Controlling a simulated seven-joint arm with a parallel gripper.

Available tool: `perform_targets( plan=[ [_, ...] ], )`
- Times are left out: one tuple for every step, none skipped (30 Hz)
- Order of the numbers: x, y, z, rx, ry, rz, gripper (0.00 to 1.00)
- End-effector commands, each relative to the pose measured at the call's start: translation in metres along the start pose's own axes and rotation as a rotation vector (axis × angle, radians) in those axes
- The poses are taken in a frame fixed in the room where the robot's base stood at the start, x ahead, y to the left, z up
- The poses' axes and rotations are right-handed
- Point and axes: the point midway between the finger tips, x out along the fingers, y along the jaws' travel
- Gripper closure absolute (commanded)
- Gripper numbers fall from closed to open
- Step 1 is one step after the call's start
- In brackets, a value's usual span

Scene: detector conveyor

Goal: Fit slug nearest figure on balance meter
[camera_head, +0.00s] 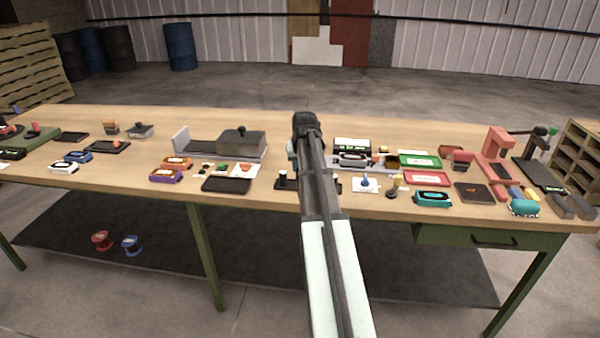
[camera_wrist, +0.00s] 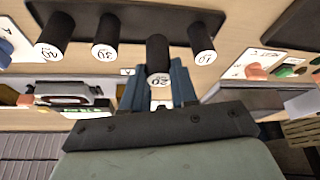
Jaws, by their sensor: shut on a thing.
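In the wrist view, black slugs with white numbered ends stand along a dark rack (camera_wrist: 180,14). In the head view, my arm hides the gripper. A meter with a green-lit display (camera_head: 352,145), figure unreadable, stands just right of my arm.
One black slug (camera_head: 283,178) shows left of my arm. A dark tray (camera_head: 227,185) and a grey boxed device (camera_head: 240,143) lie further left. The table's back strip is clear.

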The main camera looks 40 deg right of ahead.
Motion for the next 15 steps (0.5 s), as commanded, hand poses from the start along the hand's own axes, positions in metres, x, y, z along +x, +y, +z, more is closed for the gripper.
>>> perform_targets(
  plan=[
    [-0.009,0.000,-0.005,0.000,0.002,0.000,1.00],
    [-0.014,0.000,-0.007,0.000,0.003,0.000,1.00],
    [-0.019,0.000,-0.009,0.000,0.003,0.000,1.00],
    [-0.024,0.000,-0.011,0.000,0.002,0.000,1.00],
    [-0.028,0.000,-0.013,0.000,0.001,0.000,1.00],
    [-0.034,0.000,-0.015,0.000,0.002,0.000,1.00],
    [-0.037,0.000,-0.017,0.000,0.003,0.000,1.00],
    [-0.041,0.000,-0.018,0.000,0.002,0.000,1.00],
    [-0.045,0.000,-0.020,0.000,0.001,0.000,1.00],
    [-0.048,0.000,-0.021,0.000,0.001,0.000,1.00],
    [-0.050,0.000,-0.022,0.000,0.001,0.000,1.00],
    [-0.054,0.000,-0.023,0.000,0.001,0.000,1.00],
    [-0.056,0.000,-0.024,0.000,0.001,0.000,1.00],
    [-0.057,0.000,-0.024,0.000,0.001,0.000,1.00],
    [-0.059,0.000,-0.025,0.000,0.001,0.000,1.00]
  ],
)
